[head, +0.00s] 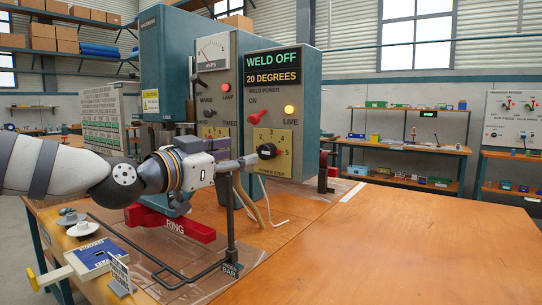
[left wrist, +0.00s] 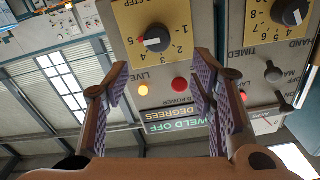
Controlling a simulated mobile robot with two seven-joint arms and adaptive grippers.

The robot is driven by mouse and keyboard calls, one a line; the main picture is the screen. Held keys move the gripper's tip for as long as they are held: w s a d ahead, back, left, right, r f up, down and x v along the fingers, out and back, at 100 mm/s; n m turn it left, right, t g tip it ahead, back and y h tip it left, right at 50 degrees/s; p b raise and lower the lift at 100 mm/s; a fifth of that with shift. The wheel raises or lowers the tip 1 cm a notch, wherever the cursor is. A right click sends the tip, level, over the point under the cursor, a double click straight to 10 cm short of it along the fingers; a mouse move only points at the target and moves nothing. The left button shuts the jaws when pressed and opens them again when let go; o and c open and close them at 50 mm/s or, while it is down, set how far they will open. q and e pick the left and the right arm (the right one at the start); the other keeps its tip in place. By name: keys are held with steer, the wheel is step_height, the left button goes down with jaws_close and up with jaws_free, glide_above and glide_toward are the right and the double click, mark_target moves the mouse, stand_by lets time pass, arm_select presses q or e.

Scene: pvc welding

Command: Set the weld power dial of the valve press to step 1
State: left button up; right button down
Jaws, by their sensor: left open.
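The valve press (head: 282,75) is a grey cabinet with a "WELD OFF" and "20 DEGREES" display. Its weld power dial (head: 267,151) is a black knob on a yellow numbered plate. In the left wrist view, upside down, the dial (left wrist: 155,38) has a red mark pointing to the left of that picture; I cannot tell its exact step. My left gripper (head: 240,162) is open, just left of the dial in the head view. In its wrist view, the fingers (left wrist: 160,80) stand apart with nothing between them, the dial beyond them. My right gripper is not in view.
A black upright bar (head: 231,225) stands on the bench below my gripper. A second dial (left wrist: 291,12) sits on the neighbouring panel. The bench (head: 400,235) is clear at right.

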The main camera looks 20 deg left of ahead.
mark_target(263, 152)
arm_select(q)
steer(key=w, duration=0.1)
steer(key=w+d+f+b, duration=0.1)
steer(key=w, duration=0.1)
steer(key=w+d+f, duration=0.1)
steer(key=w, duration=0.1)
steer(key=shift+f+b, duration=0.1)
steer(key=shift+b, duration=0.25)
steer(key=w, duration=0.2)
steer(key=w+d+r, duration=0.1)
steer(key=shift+w+d+r, duration=0.15)
steer(key=shift+w+d, duration=0.1)
steer(key=shift+w, duration=0.35)
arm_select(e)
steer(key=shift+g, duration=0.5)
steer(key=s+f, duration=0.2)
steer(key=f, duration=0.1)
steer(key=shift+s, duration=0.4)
arm_select(q)
steer(key=shift+c, duration=0.6)
steer(key=c, duration=1)
